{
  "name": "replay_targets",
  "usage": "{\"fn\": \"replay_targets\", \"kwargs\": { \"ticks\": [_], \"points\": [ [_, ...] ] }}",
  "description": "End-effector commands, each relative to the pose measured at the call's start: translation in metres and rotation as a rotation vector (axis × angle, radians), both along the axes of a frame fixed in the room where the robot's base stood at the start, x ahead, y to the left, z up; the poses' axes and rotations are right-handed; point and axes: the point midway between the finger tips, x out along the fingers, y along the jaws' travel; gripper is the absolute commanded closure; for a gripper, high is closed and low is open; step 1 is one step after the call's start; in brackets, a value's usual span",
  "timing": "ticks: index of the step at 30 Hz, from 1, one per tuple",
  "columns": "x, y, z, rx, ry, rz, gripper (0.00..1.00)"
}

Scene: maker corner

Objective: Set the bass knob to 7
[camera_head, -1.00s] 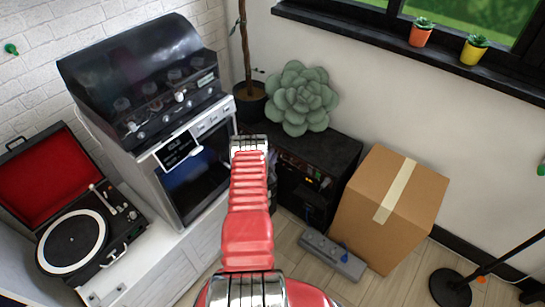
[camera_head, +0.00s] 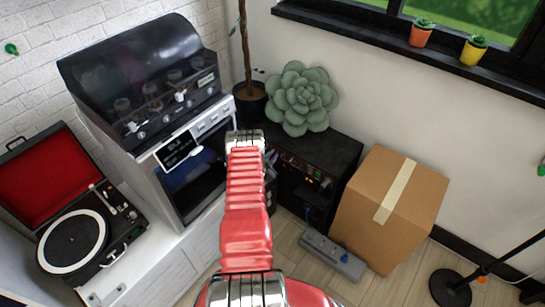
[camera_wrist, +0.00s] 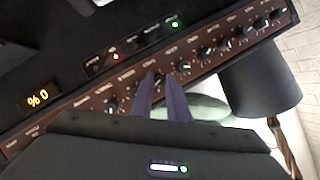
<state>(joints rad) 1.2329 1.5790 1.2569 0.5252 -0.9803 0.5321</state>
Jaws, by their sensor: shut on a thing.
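The black amplifier (camera_head: 315,157) stands by the wall under the green succulent in the head view, partly behind my red arm. In the wrist view its brown control panel (camera_wrist: 83,105) runs diagonally, with a row of small dark knobs. My gripper (camera_wrist: 163,78) reaches the middle of this row. Its two dark fingers are close together, shut on a knob that they mostly hide. The labels are too small to tell which knob it is, and its setting cannot be read. A display (camera_wrist: 38,99) glows yellow and seems to read "% 0".
A cardboard box (camera_head: 418,205) stands right of the amplifier, and a grey power strip (camera_head: 333,257) lies on the floor before it. A cabinet-like machine (camera_head: 170,150) stands left. Other knobs (camera_wrist: 210,52) sit close beside my fingers. Red and green lights glow above the panel.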

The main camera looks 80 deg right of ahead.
Motion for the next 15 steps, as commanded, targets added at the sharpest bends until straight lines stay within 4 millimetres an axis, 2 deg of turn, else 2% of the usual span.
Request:
{"fn": "replay_targets", "kwargs": {
  "ticks": [15],
  "points": [
    [0.0017, -0.0005, 0.0003, 0.103, 0.23, 0.0, 1.0]
  ]
}}
